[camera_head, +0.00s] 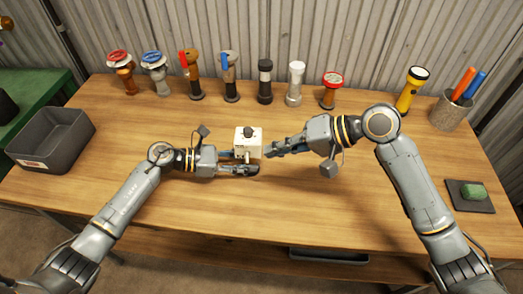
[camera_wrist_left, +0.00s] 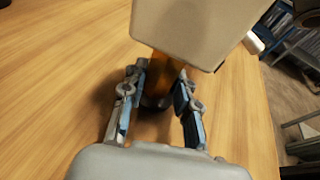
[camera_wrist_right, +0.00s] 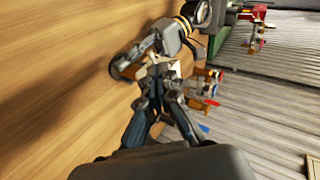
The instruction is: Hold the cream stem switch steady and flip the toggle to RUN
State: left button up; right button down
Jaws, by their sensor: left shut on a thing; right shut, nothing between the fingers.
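In the left wrist view the box (camera_wrist_left: 195,30) looms over the fingers (camera_wrist_left: 160,100), which sit either side of a brown stem (camera_wrist_left: 168,70). My right gripper (camera_head: 268,152) is shut and empty, just right of the box. The right wrist view shows its closed fingertips (camera_wrist_right: 160,75) near the switch. The toggle and its lettering cannot be made out.
Several valves and stem fittings stand in a row at the back, among them a red-wheeled one (camera_head: 119,58). A grey bin (camera_head: 50,140) is at the left. A yellow torch (camera_head: 411,92), a tool cup (camera_head: 452,110) and a dark pad (camera_head: 470,203) are at the right. The table front is clear.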

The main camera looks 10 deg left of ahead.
jog(key=v, duration=0.9)
jog(key=shift+s, duration=0.35)
jog(key=shift+d, duration=0.1)
pick_arm(q)
jog(key=o, duration=0.9)
jog(key=shift+a, duration=0.1)
